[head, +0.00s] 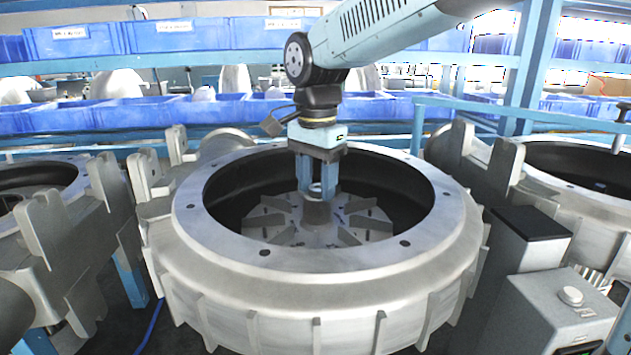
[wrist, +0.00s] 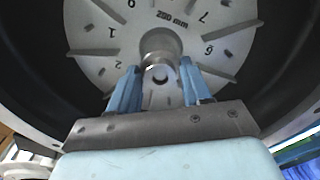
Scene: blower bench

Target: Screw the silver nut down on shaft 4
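A silver nut (wrist: 159,74) with a round hole shows between my fingertips in the wrist view, at the end of the hub (wrist: 160,42) of a finned wheel. In the head view the wheel (head: 285,232) lies inside the middle round housing, and the hub (head: 317,212) rises from its centre. My gripper (head: 317,190) points straight down into the housing, with its two blue fingers (wrist: 159,70) on either side of the nut. I cannot tell whether the fingers touch the nut. The shaft and its thread are hidden, and no shaft number is readable.
The middle housing's wide metal rim (head: 330,262) surrounds my gripper. Similar housings stand at the left (head: 40,180) and right (head: 590,165). A grey box with a round knob (head: 570,296) stands at the front right. Blue bins (head: 75,42) line the shelves behind.

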